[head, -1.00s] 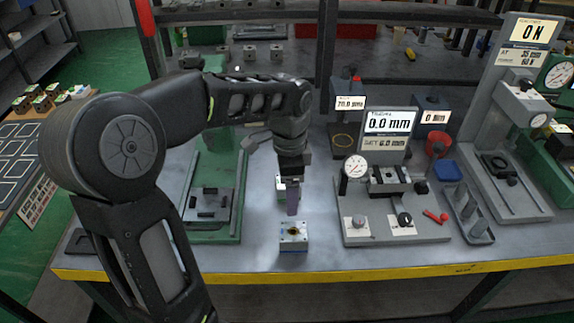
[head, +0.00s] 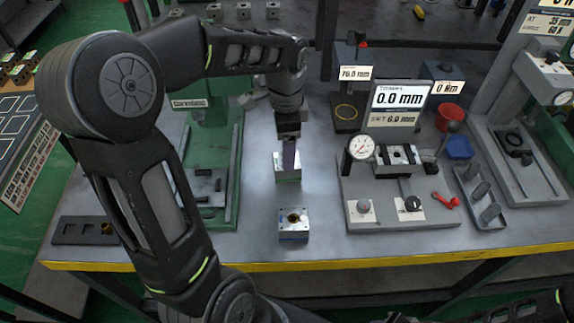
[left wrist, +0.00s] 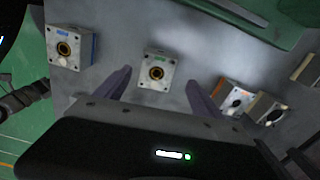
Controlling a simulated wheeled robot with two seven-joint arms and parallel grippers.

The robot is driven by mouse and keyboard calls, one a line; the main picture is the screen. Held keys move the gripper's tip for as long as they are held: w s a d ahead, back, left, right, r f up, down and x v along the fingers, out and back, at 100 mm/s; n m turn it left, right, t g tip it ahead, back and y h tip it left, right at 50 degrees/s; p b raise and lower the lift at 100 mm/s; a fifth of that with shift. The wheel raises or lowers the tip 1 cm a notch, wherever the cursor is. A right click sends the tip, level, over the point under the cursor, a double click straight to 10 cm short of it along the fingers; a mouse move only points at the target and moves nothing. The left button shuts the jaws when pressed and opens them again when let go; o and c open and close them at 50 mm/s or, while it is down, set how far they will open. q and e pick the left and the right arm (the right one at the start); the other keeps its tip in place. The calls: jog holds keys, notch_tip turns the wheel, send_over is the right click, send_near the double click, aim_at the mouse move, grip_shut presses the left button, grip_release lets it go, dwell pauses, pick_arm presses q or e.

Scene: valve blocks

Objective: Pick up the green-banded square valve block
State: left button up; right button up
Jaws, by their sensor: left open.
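A square metal valve block with a green band (head: 288,176) stands on the grey bench just below my left gripper, partly hidden by it. In the left wrist view the block with a green mark (left wrist: 157,72) lies ahead of the gap between the fingers, its dark round bore facing the camera. My left gripper (head: 290,158) points down and is open; both fingers show in the left wrist view (left wrist: 160,88), with the block beyond their tips. I cannot tell the exact height between them. My right gripper is not in view.
A blue-banded block (head: 293,223) stands nearer the bench's yellow front edge; it also shows in the left wrist view (left wrist: 70,48). A green fixture (head: 235,185) stands left, a grey gauge stand (head: 385,215) right. Another block, orange-marked (left wrist: 236,97), is beside the right finger.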

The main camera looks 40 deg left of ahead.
pick_arm(q)
jog(key=shift+f, duration=0.25)
jog(key=f, duration=0.5)
jog(key=shift+s+d, duration=0.15)
jog(key=shift+d, duration=0.05)
dwell(0.5)
grip_shut()
dwell(0.6)
